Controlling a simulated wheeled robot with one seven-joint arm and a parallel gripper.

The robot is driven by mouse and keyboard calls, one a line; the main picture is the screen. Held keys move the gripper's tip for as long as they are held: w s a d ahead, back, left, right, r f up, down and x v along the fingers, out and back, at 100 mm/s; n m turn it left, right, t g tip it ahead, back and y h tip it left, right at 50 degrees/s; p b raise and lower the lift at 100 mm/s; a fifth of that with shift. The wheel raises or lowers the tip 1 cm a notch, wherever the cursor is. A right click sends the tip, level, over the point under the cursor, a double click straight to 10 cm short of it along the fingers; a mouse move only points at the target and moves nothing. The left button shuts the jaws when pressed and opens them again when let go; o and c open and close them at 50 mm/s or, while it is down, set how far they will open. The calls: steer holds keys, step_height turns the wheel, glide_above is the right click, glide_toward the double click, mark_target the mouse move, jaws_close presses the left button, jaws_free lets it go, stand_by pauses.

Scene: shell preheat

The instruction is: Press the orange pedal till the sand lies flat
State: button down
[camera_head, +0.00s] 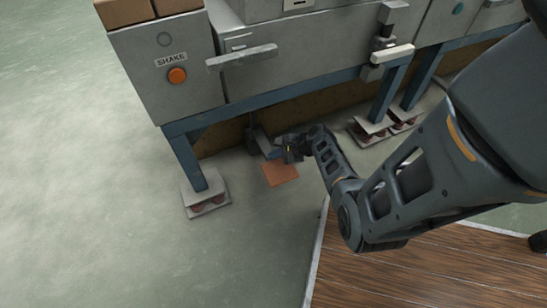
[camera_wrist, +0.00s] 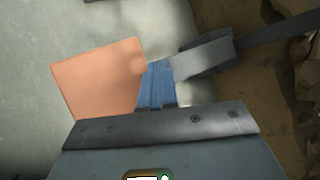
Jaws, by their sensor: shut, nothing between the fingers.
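The orange pedal (camera_head: 280,174) is a flat square plate low over the floor, under the front of the grey machine. In the wrist view the pedal (camera_wrist: 98,78) fills the left middle, with a grey bar beside it on the right. My gripper (camera_head: 273,154) is down at the pedal's far edge, with its fingers pointing left. In the wrist view its blue fingers (camera_wrist: 157,84) are shut and empty, beside the pedal's right edge. I cannot tell whether they touch it. No sand shows in either view.
The grey machine (camera_head: 290,70) stands on blue legs with padded feet (camera_head: 207,193). An orange button marked SHAKE (camera_head: 177,75) is on its left box. A grey bar (camera_wrist: 205,54) runs right from the pedal. The floor at left is clear. A wooden platform (camera_head: 420,270) lies at lower right.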

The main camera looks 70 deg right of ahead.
mark_target(279, 162)
steer(key=shift+a+f+b, duration=0.1)
steer(key=shift+f+b, duration=0.45)
steer(key=shift+f, duration=0.45)
stand_by(0.8)
steer(key=shift+s+a+f, duration=0.15)
steer(key=shift+f, duration=0.45)
steer(key=shift+s+a+f, duration=0.1)
steer(key=shift+s+f, duration=0.05)
steer(key=shift+f, duration=0.4)
stand_by(0.8)
steer(key=shift+r, duration=0.15)
steer(key=shift+w+r+p, duration=0.1)
steer(key=shift+r+p, duration=2.4)
steer(key=shift+d+r+p, duration=0.1)
steer(key=shift+r+p, duration=0.2)
steer(key=shift+r, duration=0.1)
steer(key=shift+w+d, duration=0.1)
steer(key=shift+r, duration=0.1)
steer(key=shift+w+d+r+p, duration=0.1)
steer(key=shift+r+p, duration=1.1)
steer(key=shift+r, duration=0.05)
steer(key=shift+w+d+r+p, duration=0.1)
steer(key=shift+r+p, duration=1.05)
steer(key=shift+r, duration=0.1)
